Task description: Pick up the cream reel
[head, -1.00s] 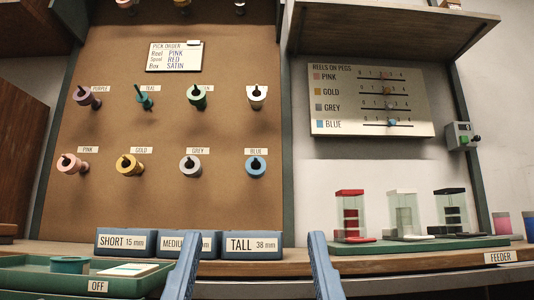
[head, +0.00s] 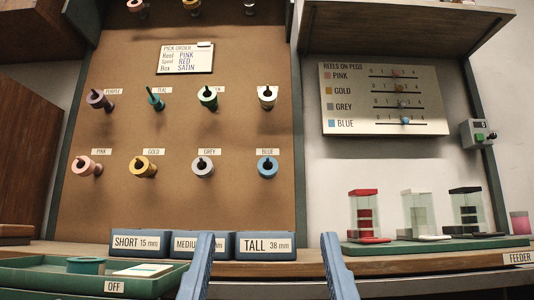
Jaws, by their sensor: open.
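A cream reel (head: 268,102) hangs on a peg at the right end of the upper full row on the brown pegboard, above the blue reel (head: 267,167). Its dark peg end shows in its middle. My gripper (head: 268,237) points up from the bottom of the picture with its two blue fingers wide apart. It is open and empty. In the picture it lies well below the cream reel and is not touching it.
Purple, teal and green reels hang left of the cream reel; pink, gold and grey reels (head: 203,167) hang lower. Size bins (head: 265,245) stand on the shelf below. The feeder (head: 415,247) is at right, a green tray (head: 40,277) at lower left.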

